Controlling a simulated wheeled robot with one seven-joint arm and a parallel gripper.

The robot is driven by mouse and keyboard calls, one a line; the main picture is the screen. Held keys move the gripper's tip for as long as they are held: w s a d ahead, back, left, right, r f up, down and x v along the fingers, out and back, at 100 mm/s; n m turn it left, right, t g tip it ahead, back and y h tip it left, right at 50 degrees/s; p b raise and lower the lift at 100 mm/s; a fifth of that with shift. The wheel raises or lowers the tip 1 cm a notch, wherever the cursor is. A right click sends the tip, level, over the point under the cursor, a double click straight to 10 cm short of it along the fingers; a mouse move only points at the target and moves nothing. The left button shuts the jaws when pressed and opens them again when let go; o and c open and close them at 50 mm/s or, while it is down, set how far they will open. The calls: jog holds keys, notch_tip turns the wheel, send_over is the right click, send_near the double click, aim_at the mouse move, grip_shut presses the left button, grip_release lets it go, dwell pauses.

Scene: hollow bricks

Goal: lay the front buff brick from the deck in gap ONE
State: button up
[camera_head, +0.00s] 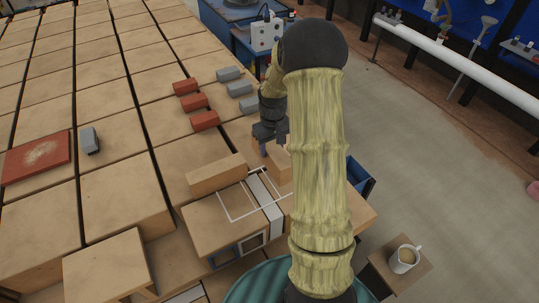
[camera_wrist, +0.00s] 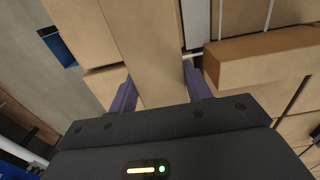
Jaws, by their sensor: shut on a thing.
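My gripper (camera_head: 271,141) is shut on a buff brick (camera_head: 281,164), partly hidden behind my arm in the head view. In the wrist view the held brick (camera_wrist: 146,55) runs lengthwise between the two purple fingers of my gripper (camera_wrist: 160,92). A second buff brick (camera_head: 216,176) lies to the left of it, apart from it. That second brick also shows at the right of the wrist view (camera_wrist: 262,62). A white outline (camera_head: 232,219) is marked on the buff surface just in front of the bricks, beside a pale strip (camera_head: 264,200). I cannot read any gap label.
Red bricks (camera_head: 194,102) and grey bricks (camera_head: 239,89) stand in rows behind. A red slab (camera_head: 36,158) and a grey block (camera_head: 90,141) lie at left. A blue bin (camera_head: 360,180) and a mug (camera_head: 403,259) are at right. Open floor lies beyond.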

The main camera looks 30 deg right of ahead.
notch_tip(320, 180, up, 5)
jog(key=shift+r+b, duration=0.15)
jog(key=shift+b, duration=0.15)
jog(key=shift+a, duration=0.1)
dwell(0.4)
